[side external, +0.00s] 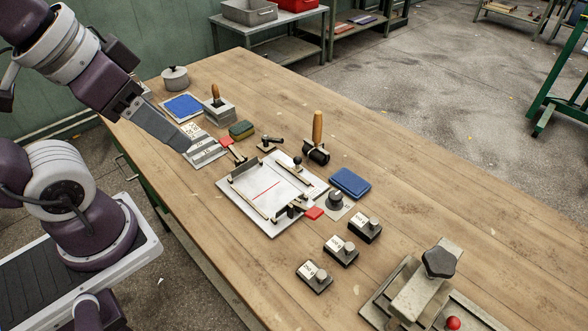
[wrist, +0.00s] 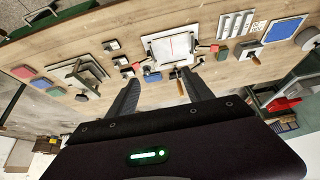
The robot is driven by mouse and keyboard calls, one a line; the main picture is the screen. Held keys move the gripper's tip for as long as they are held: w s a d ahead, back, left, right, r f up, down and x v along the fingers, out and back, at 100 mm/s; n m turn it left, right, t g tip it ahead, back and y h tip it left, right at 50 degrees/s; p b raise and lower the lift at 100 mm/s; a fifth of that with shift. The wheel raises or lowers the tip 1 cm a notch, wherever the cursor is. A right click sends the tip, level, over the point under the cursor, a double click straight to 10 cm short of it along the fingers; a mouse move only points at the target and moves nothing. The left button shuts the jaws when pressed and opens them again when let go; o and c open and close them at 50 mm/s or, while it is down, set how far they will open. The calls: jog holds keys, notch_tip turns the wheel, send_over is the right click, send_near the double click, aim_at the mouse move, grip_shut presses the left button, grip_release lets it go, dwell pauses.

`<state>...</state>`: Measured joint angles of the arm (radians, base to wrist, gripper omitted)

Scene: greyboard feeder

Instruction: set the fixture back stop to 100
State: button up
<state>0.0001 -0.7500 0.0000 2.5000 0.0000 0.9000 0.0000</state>
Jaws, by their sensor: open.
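The fixture is a white plate (side external: 262,208) with a red line, lying on the bench; it also shows in the wrist view (wrist: 172,52). Dark and brass-coloured stop bars (side external: 246,168) line its edges. A black-knobbed part (side external: 297,162) stands at its far edge and a clamp with a red tip at its near edge. I cannot tell which bar is the back stop, and no scale reading is legible. My gripper (side external: 182,144) is open and empty, above the bench left of the fixture; its two fingers show apart in the wrist view (wrist: 162,84).
A dial (side external: 336,200), a blue pad (side external: 350,182) and a wooden-handled roller (side external: 317,150) stand right of the fixture. Three labelled blocks (side external: 340,250) sit in front. A metal press (side external: 420,285) stands near right. A blue tray (side external: 183,107) and a pot lie far left.

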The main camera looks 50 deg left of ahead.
jog(key=shift+g, duration=0.7)
jog(key=w, duration=0.5)
jog(key=w+a, duration=0.1)
jog(key=w, duration=0.2)
jog(key=shift+w+r, duration=0.35)
jog(key=shift+c, duration=1.2)
jog(key=m+g+y, duration=0.2)
jog(key=g, duration=0.1)
send_over(298, 157)
jog(key=s+d, duration=0.2)
jog(key=s+d+x, duration=0.1)
jog(key=x, duration=0.8)
jog(key=s+d+f+x, duration=0.1)
jog(key=d+x, duration=0.1)
jog(key=x, duration=0.6)
jog(key=shift+g, duration=0.4)
jog(key=f, duration=0.3)
jog(key=w+a+f, duration=0.1)
jog(key=f, duration=0.2)
jog(key=w+f, duration=0.1)
jog(key=f, duration=0.2)
jog(key=shift+a+f, duration=0.25)
jog(key=shift+a, duration=0.05)
jog(key=shift+a+f, duration=0.1)
jog(key=shift+f, duration=0.45)
grip_shut()
jog(key=shift+r, duration=0.1)
